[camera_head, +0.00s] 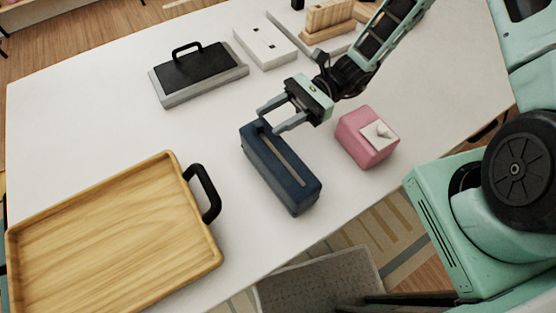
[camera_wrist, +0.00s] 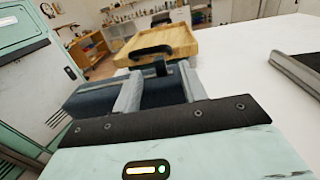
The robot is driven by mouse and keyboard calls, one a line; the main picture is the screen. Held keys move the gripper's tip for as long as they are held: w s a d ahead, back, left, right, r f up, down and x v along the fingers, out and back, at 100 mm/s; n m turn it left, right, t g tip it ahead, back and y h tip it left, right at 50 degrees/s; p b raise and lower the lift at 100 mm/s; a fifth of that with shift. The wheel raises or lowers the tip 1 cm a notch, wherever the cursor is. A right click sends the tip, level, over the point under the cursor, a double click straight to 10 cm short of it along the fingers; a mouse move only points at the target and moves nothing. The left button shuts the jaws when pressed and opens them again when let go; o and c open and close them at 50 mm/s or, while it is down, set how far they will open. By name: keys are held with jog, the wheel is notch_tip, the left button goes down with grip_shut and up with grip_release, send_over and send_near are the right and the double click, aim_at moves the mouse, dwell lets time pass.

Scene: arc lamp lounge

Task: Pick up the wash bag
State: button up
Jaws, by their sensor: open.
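The wash bag (camera_head: 283,172) is a dark navy, box-shaped bag with a greyish strip along its top. It lies on the white table (camera_head: 120,120) in the head view. My gripper (camera_head: 266,121) is open at the bag's far end, with its fingers just above or around that end; contact cannot be told. In the wrist view the bag (camera_wrist: 92,99) shows beyond and between the two grey fingers of my gripper (camera_wrist: 160,90), and part of it is hidden by them.
A wooden tray (camera_head: 214,254) with black handles stands at the left. A pink tissue box (camera_head: 362,146) sits right of the bag. A grey, black-topped case with a handle (camera_head: 200,73) and a white block (camera_head: 264,46) lie farther back. Bare table separates tray and bag.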

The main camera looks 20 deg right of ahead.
aim_at(258, 127)
jog(key=p+x, duration=0.2)
jog(key=x, duration=0.2)
jog(key=shift+s+a+f, duration=0.15)
jog(key=shift+a, duration=0.15)
grip_shut()
